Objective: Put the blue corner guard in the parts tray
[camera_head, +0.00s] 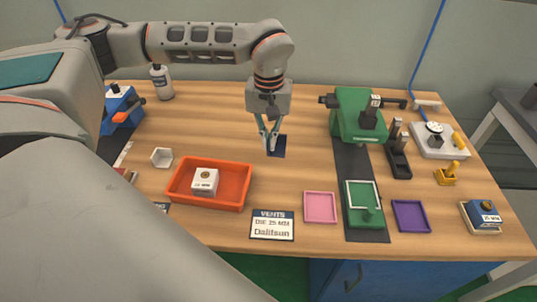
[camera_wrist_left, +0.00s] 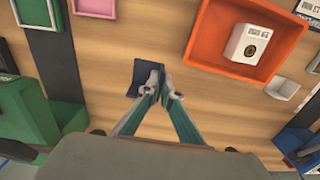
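A flat-looking dark blue piece (camera_head: 281,146) lies on the middle of the table and may be the blue corner guard; its exact shape is unclear. It also shows in the left wrist view (camera_wrist_left: 140,78), partly hidden by the fingertips. My left gripper (camera_head: 270,146) points down over this piece, its fingertips close together, with nothing visible between them. In the left wrist view the fingertips (camera_wrist_left: 160,84) overlap the piece's right side; contact is unclear. An orange tray (camera_head: 178,190), likely the parts tray, stands left of the gripper and holds a white labelled block (camera_head: 205,181). My right gripper is not visible.
Pink (camera_head: 320,207) and purple (camera_head: 411,216) shallow trays lie at the front. A green machine (camera_head: 358,113) stands on a dark strip at back right. A blue labelled block (camera_head: 484,212) sits far right.

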